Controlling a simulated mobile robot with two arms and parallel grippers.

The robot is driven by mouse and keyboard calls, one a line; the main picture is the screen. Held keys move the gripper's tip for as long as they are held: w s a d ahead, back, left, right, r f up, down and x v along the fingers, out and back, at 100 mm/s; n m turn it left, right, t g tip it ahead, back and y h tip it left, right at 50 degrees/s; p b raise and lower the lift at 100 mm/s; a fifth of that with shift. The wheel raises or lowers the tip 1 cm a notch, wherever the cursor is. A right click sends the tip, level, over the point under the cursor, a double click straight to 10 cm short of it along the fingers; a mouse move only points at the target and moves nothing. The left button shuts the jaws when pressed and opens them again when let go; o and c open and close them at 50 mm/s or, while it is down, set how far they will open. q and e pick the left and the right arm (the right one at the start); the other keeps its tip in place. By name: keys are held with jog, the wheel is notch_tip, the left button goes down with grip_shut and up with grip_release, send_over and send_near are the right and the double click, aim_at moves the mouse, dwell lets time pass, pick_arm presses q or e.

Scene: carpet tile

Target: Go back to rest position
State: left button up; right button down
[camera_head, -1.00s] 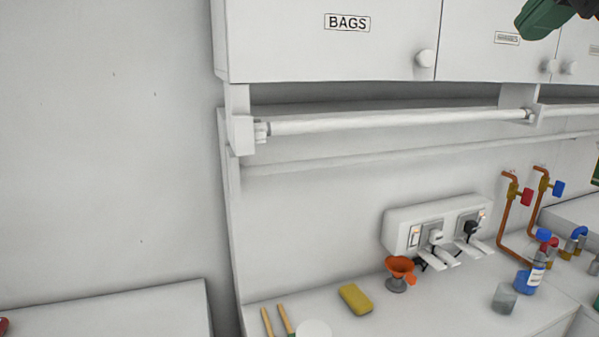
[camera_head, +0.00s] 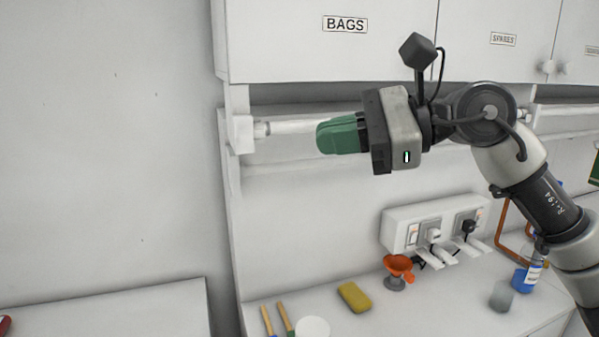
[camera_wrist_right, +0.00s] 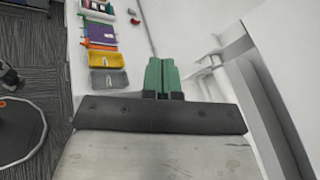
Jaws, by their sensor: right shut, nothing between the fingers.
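My right gripper (camera_head: 340,136) is in the middle of the head view, in front of the white wall rail below the cabinet labelled BAGS. Its green fingers are shut together with nothing between them, and they point left. In the right wrist view the green fingers (camera_wrist_right: 162,75) also lie side by side, closed and empty. My right arm comes in from the lower right and hides part of the rail and the pipes. My left gripper is not in view.
White cabinets (camera_head: 290,55) hang above the rail (camera_head: 300,127). The counter holds a yellow sponge (camera_head: 354,297), an orange funnel (camera_head: 398,266), a grey cup (camera_head: 501,295) and a blue bottle (camera_head: 523,279). A socket strip (camera_head: 400,232) is on the wall. The wrist view shows coloured bins (camera_wrist_right: 108,80).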

jog(key=d+f+n+t+h, duration=0.45)
jog(key=f+n, duration=0.35)
jog(key=f, duration=0.3)
jog(key=d+f+n+t+h, duration=0.4)
jog(key=f+n+t+h, duration=0.15)
jog(key=f+n, duration=0.35)
jog(key=d+f+n+t+h, duration=0.4)
jog(key=d+f+n+t, duration=0.15)
jog(key=f, duration=0.65)
jog(key=s+d+f+m+g+h, duration=0.2)
jog(key=s+f+m+g, duration=0.2)
jog(key=s+f+g, duration=0.55)
jog(key=s+f+m+g, duration=0.3)
jog(key=s+f+g, duration=0.2)
jog(key=s+f, duration=0.8)
notch_tip(320, 180, down, 26)
jog(key=s+g+b, duration=0.1)
jog(key=s+b, duration=0.1)
jog(key=b, duration=0.1)
jog(key=s+d+f+g+b, duration=0.1)
jog(key=s+d+f+b, duration=0.2)
jog(key=s+f, duration=1.3)
notch_tip(320, 180, down, 5)
jog(key=shift+s+r+n+y, duration=0.2)
jog(key=shift+s+n+y, duration=0.1)
jog(key=shift+n, duration=0.05)
